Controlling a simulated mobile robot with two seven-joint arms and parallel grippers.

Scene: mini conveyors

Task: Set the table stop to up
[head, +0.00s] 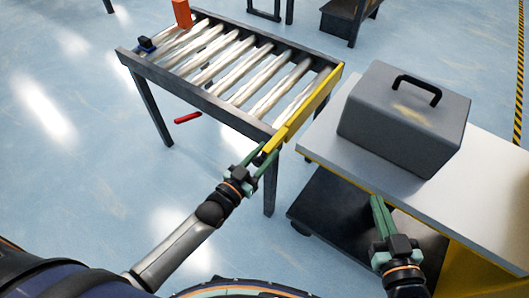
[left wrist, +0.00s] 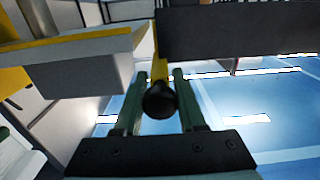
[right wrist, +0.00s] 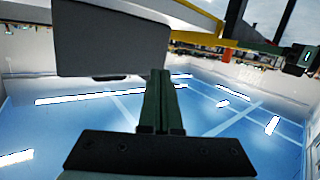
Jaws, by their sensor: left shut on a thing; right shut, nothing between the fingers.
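The table stop is a yellow bar (head: 312,102) along the near right end of the roller table (head: 196,82). Its yellow lever (head: 274,141) sticks out at the table's near corner, and the lever also shows in the left wrist view (left wrist: 160,66). The lever ends in a round black knob (left wrist: 159,100). My left gripper (head: 266,156) is shut on this knob, with one finger on each side of it. My right gripper (head: 378,203) is shut and empty beside the cart's near edge, away from the stop; its closed fingers show in the right wrist view (right wrist: 160,100).
A cart with a pale top (head: 335,128) stands close to the right of the roller table, carrying a grey case (head: 395,125) with a black handle. An orange block (head: 183,13) and a small blue-black item (head: 146,44) are at the table's far left. A red handle (head: 188,118) hangs below.

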